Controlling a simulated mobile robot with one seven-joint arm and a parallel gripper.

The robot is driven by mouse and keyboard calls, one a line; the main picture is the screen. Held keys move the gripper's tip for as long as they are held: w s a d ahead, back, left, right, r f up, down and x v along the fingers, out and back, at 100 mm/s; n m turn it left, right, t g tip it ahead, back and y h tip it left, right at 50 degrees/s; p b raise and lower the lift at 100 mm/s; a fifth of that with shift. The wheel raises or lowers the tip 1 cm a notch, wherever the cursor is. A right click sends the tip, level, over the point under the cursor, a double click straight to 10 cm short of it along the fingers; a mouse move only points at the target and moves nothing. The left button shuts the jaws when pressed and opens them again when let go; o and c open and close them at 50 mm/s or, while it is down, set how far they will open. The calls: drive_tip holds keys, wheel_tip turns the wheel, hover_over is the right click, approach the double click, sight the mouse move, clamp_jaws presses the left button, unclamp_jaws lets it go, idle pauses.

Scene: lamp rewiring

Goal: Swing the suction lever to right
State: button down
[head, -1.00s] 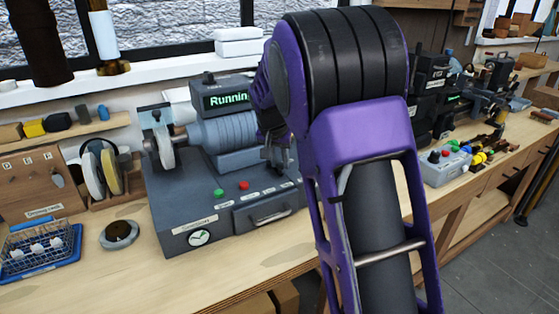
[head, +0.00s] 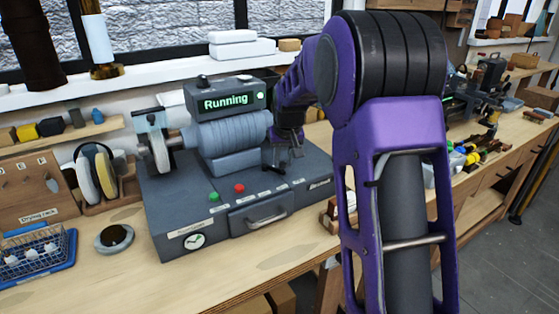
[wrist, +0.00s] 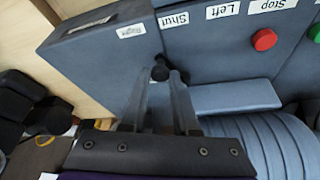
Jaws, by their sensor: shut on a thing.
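The grey machine (head: 190,225) stands on the bench with its screen (head: 226,101) reading "Running". In the wrist view, the suction lever's black knob (wrist: 160,70) sits between the fingertips of my gripper (wrist: 160,85). It lies near the edge of the panel, between the "Shut" label (wrist: 175,19) and the "Right" label (wrist: 131,31). My gripper (head: 282,162) is low over the right part of the machine in the head view and is shut on the lever. The lever's shaft is mostly hidden by the fingers.
A green button (head: 213,196) and a red button (head: 239,188) are left of the lever. A handled drawer (head: 262,215) is in the machine's front. A ribbed drum (head: 230,137) stands behind.

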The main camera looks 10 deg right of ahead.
drive_tip(key=shift+w+d+n+y, duration=0.4)
drive_tip(key=shift+w+d+n, duration=0.05)
drive_tip(key=shift+n, duration=0.55)
drive_tip(key=c, duration=0.7)
unclamp_jaws()
drive_tip(key=v, duration=1.7)
drive_tip(key=shift+r+p, duration=0.25)
drive_tip(key=shift+p, duration=0.15)
